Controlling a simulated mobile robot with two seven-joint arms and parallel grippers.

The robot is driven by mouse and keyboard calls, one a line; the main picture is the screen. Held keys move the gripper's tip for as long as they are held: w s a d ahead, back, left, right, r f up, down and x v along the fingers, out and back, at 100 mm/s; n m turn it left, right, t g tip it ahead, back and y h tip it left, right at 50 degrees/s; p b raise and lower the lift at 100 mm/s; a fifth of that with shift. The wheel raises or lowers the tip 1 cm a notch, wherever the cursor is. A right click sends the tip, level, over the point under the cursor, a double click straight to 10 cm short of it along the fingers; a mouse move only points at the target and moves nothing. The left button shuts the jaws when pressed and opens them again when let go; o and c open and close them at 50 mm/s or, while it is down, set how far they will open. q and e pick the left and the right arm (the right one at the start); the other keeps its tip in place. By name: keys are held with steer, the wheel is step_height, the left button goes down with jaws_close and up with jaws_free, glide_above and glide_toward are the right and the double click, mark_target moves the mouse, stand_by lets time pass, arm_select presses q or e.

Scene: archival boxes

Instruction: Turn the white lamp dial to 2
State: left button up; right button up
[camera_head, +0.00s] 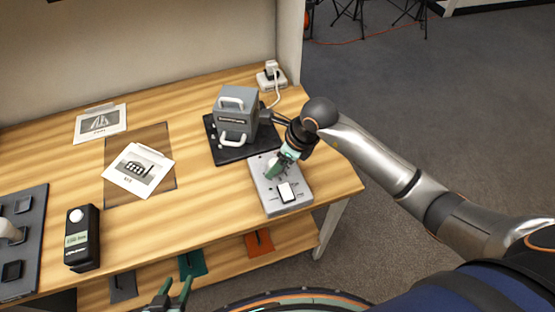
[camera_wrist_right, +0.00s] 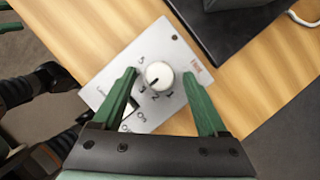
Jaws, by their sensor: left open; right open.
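The white lamp dial (camera_wrist_right: 158,76) sits on a light grey control panel (camera_wrist_right: 101,78) with printed numbers around it. Its black mark points to the lower left, seemingly near the 3. My right gripper (camera_wrist_right: 159,74) is open, with one green finger on each side of the dial and visible gaps between. In the head view the right gripper (camera_head: 276,166) is over the far part of the panel (camera_head: 302,203) and largely hides the dial. My left gripper (camera_head: 173,291) is open and empty, low in front of the table.
A white rocker switch (camera_head: 287,192) is on the panel's near part. A grey box with white handles (camera_head: 236,112) stands on a black base just behind. A black device with a white knob (camera_head: 83,238) and printed sheets (camera_head: 138,169) lie left. A lower shelf (camera_head: 223,258) runs under the table.

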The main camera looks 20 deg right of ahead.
steer(key=shift+f, duration=0.25)
jaws_close()
stand_by(0.5)
